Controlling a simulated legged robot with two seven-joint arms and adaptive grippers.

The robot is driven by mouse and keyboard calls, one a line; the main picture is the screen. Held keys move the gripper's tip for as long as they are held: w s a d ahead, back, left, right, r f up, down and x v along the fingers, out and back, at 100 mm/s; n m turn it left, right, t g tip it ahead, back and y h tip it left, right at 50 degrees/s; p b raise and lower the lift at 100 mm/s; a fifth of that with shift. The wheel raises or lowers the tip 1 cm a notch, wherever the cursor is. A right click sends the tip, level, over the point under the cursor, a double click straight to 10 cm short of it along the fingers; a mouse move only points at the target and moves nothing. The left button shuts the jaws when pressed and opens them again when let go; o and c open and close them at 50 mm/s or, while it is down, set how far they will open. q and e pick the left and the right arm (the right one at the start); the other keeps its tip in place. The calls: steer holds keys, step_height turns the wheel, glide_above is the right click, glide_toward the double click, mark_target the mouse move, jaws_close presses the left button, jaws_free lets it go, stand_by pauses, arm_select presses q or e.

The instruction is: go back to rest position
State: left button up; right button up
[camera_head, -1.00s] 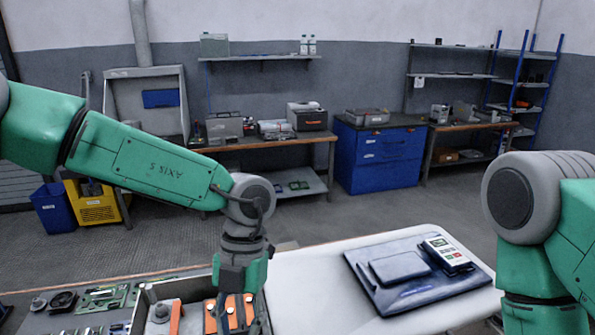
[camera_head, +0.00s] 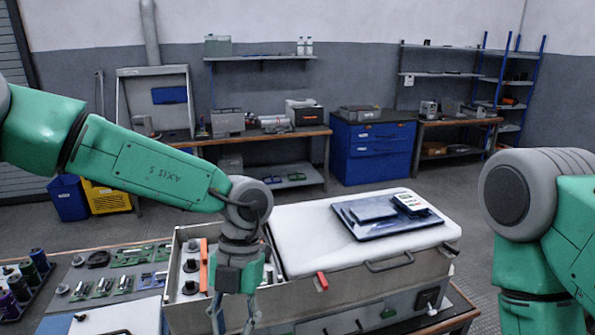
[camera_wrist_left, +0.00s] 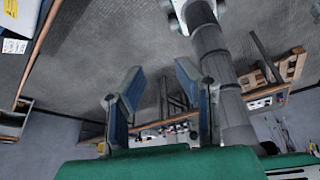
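My left arm (camera_head: 140,165) comes in from the left, bent down at the wrist. My left gripper (camera_head: 233,327) hangs pointing down in front of the open capacitor box (camera_head: 185,235), with its fingers apart and nothing seen between them. In the left wrist view its two blue-grey fingers (camera_wrist_left: 160,75) are spread and empty. My right arm (camera_head: 540,220) is at the right edge, and its gripper is out of the picture.
A white lid (camera_head: 300,240) carries a dark tablet (camera_head: 365,228) and a handheld meter (camera_head: 411,203). Grey floor (camera_head: 410,184) is free behind the bench.

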arm_select(q)
steer(key=a+f+m+t+y+b, duration=0.1)
steer(key=a+f+m+t+b, duration=0.15)
steer(key=a+f+m, duration=0.45)
steer(key=a+f+m+t+y+b, duration=0.2)
steer(key=a+f+m+b, duration=0.1)
steer(key=f, duration=0.7)
steer(key=a+f+m+t+y+b, duration=0.1)
steer(key=a+f+m+t+b, duration=0.3)
steer(key=f, duration=0.5)
steer(key=s+a+f+m+g+h+b, duration=0.2)
steer(key=s+f+m+b, duration=0.1)
steer(key=s+f+m, duration=0.4)
steer(key=s+a+f+m+g+h+b, duration=0.1)
steer(key=s+f+m, duration=0.5)
steer(key=s+m, duration=0.7)
steer(key=s+a+h+b, duration=0.1)
steer(key=h+b, duration=0.1)
steer(key=b, duration=0.1)
steer(key=shift+f+g, duration=0.35)
arm_select(e)
step_height(320, 180, down, 17)
steer(key=shift+w, duration=0.3)
arm_select(q)
steer(key=shift+w, duration=0.1)
arm_select(e)
steer(key=shift+f, duration=0.1)
